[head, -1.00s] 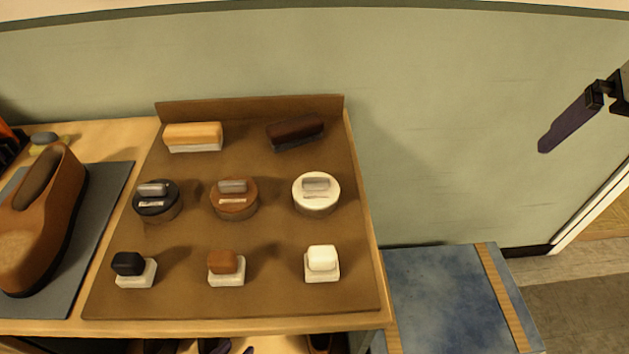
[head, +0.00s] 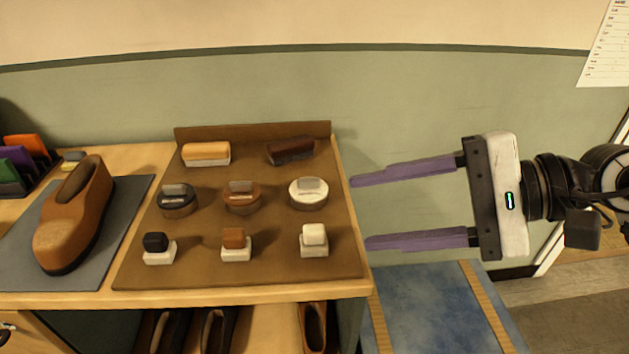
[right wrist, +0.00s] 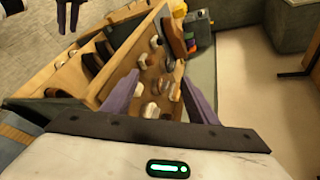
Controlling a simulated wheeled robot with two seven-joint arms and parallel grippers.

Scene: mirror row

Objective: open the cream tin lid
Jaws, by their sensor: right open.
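The cream tin (head: 308,195) stands on the brown tray in the right column of the middle row, its round lid on and a grey raised handle on top. In the right wrist view, a pale round shape (right wrist: 150,110) between my fingers looks like this tin. My right gripper (head: 360,212) is open and empty, its two purple fingers level, pointing left at the tray's right edge. It is apart from the tin, to its right. My left gripper (right wrist: 68,30) shows small at the top of the right wrist view, its fingers apart; it is outside the head view.
The brown tray (head: 270,270) also holds a black tin (head: 178,203), a brown tin (head: 242,201), two brushes and several small blocks. A brown shoe (head: 75,215) stands on a grey mat at left. A wall rises behind.

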